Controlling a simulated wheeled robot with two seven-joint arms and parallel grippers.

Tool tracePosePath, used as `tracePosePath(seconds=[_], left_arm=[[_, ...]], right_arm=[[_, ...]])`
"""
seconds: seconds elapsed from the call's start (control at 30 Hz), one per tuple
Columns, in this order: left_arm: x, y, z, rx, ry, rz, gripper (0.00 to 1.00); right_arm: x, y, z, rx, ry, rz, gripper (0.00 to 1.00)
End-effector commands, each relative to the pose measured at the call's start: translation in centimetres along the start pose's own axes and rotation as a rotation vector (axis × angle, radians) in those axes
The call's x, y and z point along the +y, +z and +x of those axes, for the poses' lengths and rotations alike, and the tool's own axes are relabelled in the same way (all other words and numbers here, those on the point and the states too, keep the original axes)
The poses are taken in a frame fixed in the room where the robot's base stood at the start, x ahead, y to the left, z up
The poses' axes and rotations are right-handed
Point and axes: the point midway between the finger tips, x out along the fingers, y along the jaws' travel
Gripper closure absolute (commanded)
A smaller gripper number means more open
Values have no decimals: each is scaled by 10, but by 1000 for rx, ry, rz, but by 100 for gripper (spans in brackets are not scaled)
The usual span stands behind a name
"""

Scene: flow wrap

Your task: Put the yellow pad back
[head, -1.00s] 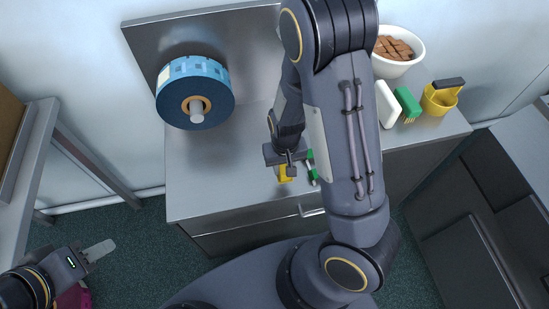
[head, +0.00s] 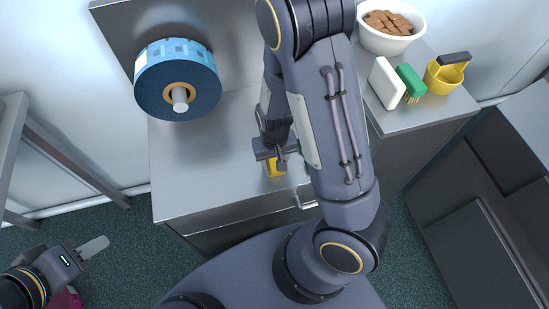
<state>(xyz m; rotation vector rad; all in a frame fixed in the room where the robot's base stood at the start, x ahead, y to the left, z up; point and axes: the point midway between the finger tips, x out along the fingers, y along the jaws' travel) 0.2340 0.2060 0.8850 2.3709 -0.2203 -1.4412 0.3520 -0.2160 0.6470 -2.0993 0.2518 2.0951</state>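The yellow pad (head: 275,169) is a small yellow block low over the metal counter, near its front edge. My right gripper (head: 278,160) is right at the pad, with its fingers pointing down around it. The pad's far side is hidden by the gripper, and I cannot tell whether the fingers are closed on it or whether it touches the counter. My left gripper (head: 92,248) is at the lower left, away from the counter, with its fingers seen edge-on.
A large blue film roll (head: 178,82) sits on a spindle at the counter's left. At right are a white bowl (head: 390,27) of brown pieces, a white block (head: 387,83), a green brush (head: 410,83) and a yellow scoop (head: 444,76). The counter (head: 195,180) is clear at front left.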

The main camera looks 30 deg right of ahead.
Motion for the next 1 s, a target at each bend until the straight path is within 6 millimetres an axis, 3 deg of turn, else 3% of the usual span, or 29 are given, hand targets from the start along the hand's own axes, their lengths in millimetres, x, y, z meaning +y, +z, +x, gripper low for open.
tracePosePath(seconds=[0.37, 0.8, 1.0], left_arm=[[1, -1, -3, 0, 0, 0, 64], [14, -16, -31, 0, 0, 0, 64], [17, -19, -37, 0, 0, 0, 64]], right_arm=[[0, -1, -7, 2, -1, -1, 48], [-1, -1, -94, 4, -4, -2, 48], [0, 0, -117, 1, -3, -1, 48]])
